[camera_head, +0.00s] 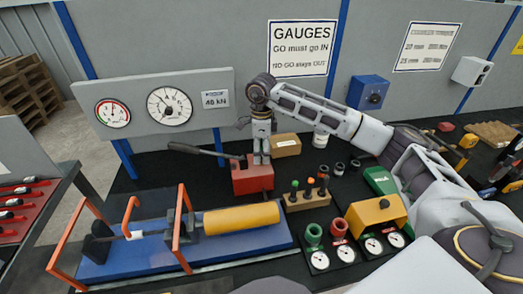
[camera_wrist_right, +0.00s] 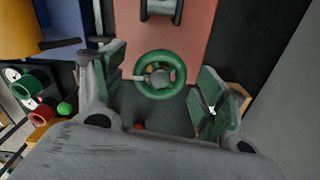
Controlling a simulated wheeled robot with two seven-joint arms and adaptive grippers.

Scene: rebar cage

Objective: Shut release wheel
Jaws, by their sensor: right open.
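The green release wheel (camera_wrist_right: 160,75), with a grey hub, sits at the end of the red pump body (camera_wrist_right: 187,45) in the right wrist view. My right gripper (camera_wrist_right: 162,84) is open, with one green-padded finger on each side of the wheel and dark gaps between. In the head view my right gripper (camera_head: 261,157) points down at the red pump (camera_head: 252,180), and the wheel cannot be made out there. I cannot tell how far the wheel is turned. My left gripper is not in view.
A blue rig (camera_head: 190,252) with a yellow cylinder (camera_head: 241,219) and orange frames lies at front left. A wooden block (camera_head: 307,200) with several coloured plugs stands right of the pump. A cardboard box (camera_head: 286,145) is behind. The gauge panel (camera_head: 160,125) stands at back left.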

